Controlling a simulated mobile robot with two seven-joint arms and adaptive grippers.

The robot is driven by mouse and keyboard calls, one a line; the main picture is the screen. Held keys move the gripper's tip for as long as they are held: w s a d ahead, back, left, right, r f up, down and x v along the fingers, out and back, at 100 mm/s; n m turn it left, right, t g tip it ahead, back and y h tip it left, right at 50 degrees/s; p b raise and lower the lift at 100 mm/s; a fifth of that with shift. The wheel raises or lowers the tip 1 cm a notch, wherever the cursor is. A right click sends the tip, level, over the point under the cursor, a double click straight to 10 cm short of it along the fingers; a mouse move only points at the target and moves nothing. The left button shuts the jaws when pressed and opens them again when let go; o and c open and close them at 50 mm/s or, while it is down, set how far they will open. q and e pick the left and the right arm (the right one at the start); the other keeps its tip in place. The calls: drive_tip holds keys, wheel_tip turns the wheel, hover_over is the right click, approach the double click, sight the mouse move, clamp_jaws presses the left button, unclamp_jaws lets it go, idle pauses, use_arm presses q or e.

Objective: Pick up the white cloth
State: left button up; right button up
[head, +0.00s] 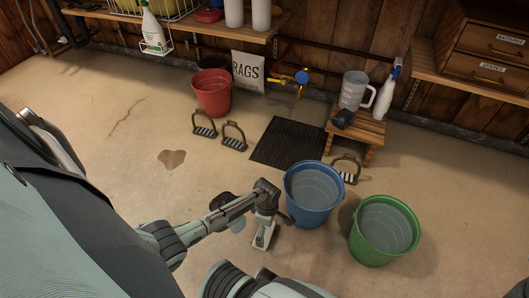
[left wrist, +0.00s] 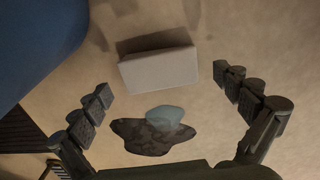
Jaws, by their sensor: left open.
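A pale, block-shaped thing, which looks like the white cloth folded up (left wrist: 158,68), lies on the floor in the left wrist view. In the head view a small whitish thing (head: 263,237) shows just below my left gripper (head: 266,217), partly covered by it. My left gripper is open and empty, pointing down at the floor beside the blue bucket. In the left wrist view its fingers (left wrist: 168,84) stand wide apart on either side, with the pale thing between and beyond the tips. No contact is visible. My right gripper is not in view.
A blue bucket (head: 314,194) stands close to my left gripper, with a green bucket (head: 384,230) to its right. Stirrups (head: 234,137), a black mat (head: 288,143) and a wooden stool (head: 357,130) are farther back. A dark patch (left wrist: 150,138) lies near the pale thing.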

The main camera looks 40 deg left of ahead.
sight(267, 233)
use_arm(q)
wheel_tip(267, 233, down, 4)
drive_tip(key=shift+f+b, duration=0.25)
drive_tip(key=shift+b, duration=1)
drive_tip(key=shift+c, duration=0.2)
drive_tip(key=shift+r, duration=0.1)
drive_tip(key=c, duration=1.1)
